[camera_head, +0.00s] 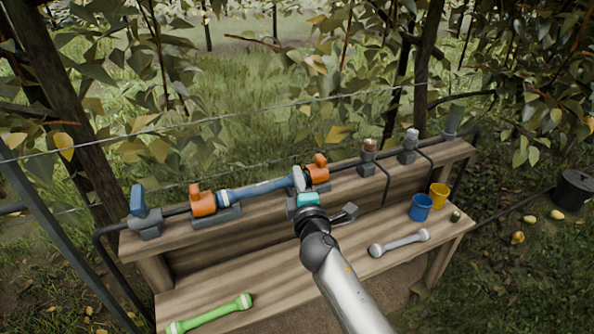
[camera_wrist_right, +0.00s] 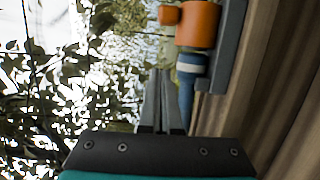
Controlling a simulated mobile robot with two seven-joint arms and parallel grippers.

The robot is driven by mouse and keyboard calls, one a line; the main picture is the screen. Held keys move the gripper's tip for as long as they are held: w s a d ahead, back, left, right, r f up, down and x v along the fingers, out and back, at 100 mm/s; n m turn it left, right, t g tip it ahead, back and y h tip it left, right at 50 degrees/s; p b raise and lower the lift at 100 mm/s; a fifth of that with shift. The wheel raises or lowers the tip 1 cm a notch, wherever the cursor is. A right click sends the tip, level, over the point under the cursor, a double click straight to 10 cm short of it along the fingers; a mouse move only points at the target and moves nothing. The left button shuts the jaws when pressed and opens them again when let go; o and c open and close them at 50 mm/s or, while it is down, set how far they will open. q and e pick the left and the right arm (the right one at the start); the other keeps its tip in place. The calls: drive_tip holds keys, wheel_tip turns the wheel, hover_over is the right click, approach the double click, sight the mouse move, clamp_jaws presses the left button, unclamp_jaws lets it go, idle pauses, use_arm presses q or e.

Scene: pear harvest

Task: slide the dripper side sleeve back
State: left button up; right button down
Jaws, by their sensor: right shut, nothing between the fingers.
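A blue pipe piece (camera_head: 262,189) lies along the bench's upper shelf between a left orange fitting (camera_head: 204,204) and a right orange fitting (camera_head: 318,174). In the right wrist view, a blue sleeve with a pale band (camera_wrist_right: 191,64) adjoins an orange fitting (camera_wrist_right: 199,24). No label shows which is the dripper side. My right gripper (camera_head: 299,178) is by the pipe's right end, just left of the right fitting, hiding part of it. Its fingers (camera_wrist_right: 161,100) are shut and empty, beside the pipe. My left gripper is out of view.
A blue-handled valve (camera_head: 140,210) stands at the shelf's left end. A wire crosses behind the shelf.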

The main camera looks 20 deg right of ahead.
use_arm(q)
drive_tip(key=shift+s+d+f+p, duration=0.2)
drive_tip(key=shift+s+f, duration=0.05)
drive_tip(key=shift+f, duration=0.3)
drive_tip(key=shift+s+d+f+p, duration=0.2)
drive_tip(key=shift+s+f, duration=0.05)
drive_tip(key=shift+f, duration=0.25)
use_arm(e)
drive_tip(key=d+v, duration=0.1)
drive_tip(key=v, duration=0.6)
drive_tip(key=shift+s, duration=0.45)
